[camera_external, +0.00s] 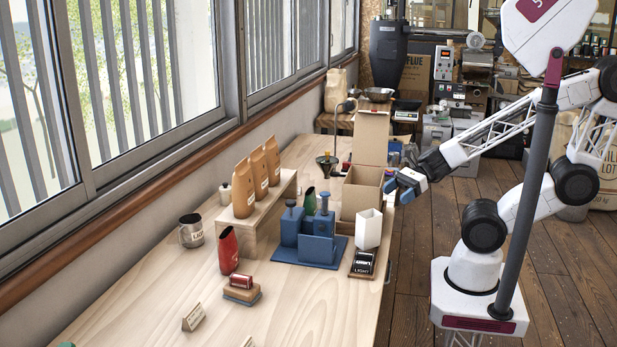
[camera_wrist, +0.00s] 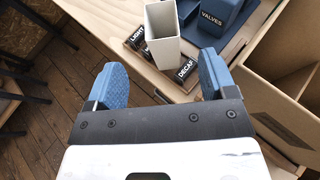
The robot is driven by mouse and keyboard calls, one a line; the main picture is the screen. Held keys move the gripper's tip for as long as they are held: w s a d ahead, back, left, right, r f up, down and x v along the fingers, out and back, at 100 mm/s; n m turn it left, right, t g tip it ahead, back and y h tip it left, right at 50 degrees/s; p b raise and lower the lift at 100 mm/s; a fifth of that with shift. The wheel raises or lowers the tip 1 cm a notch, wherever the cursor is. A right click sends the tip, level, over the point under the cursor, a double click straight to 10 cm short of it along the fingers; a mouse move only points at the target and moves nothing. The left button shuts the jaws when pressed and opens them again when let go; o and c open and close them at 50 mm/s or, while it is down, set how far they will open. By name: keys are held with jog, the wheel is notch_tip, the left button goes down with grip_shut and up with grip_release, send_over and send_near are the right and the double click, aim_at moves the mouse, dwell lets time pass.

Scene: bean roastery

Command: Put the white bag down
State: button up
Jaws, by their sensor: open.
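The white bag (camera_external: 367,228) stands upright and open-topped near the table's right edge, at the black block labelled LIGHT (camera_external: 362,264). In the wrist view the white bag (camera_wrist: 163,48) sits between the LIGHT label (camera_wrist: 135,41) and the DECAF label (camera_wrist: 187,71). I cannot tell whether its base rests on a block or on the table. My gripper (camera_external: 391,186) is above and beyond the bag in the external view. In the wrist view its two blue fingers (camera_wrist: 162,62) are spread wide with nothing held, and the bag is ahead of the gap, apart from both.
An open cardboard box (camera_external: 361,190) stands close behind the bag, near my gripper. A blue stand (camera_external: 308,235) is left of the bag. Brown bags (camera_external: 257,172) stand on a wooden riser.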

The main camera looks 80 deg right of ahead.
jog(key=d+r+n+g+h, duration=0.3)
jog(key=d+r+n+h, duration=0.1)
jog(key=n, duration=0.9)
jog(key=s+d+r+n+g+h, duration=0.1)
jog(key=d+r+n+g+h, duration=0.2)
jog(key=n, duration=1)
jog(key=d+r+h, duration=0.1)
jog(key=d+h, duration=0.1)
jog(key=d, duration=0.1)
jog(key=shift+s+n+g+h, duration=0.25)
jog(key=shift+n+g+h, duration=0.05)
jog(key=shift+g, duration=0.1)
jog(key=shift+o, duration=0.5)
